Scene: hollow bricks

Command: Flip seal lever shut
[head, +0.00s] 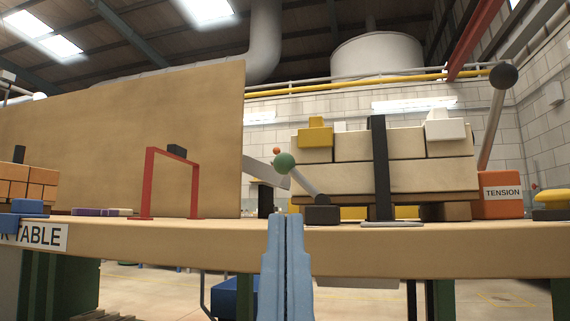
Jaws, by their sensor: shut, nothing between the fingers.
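A lever with a green ball knob (285,163) and a grey rod rises from a dark block (322,214) on the table and leans to the left. No label beside it is readable, so I cannot confirm that it is the seal lever. My gripper (286,217) shows blue fingers pointing up, pressed together and empty. Its tips are at the table's front edge, below the green knob in the picture and apart from it.
A strapped stack of pale bricks (430,177) stands just right of the lever. A red frame (150,185) and brown panel (90,130) are left. The table edge (420,252) has bare room left.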

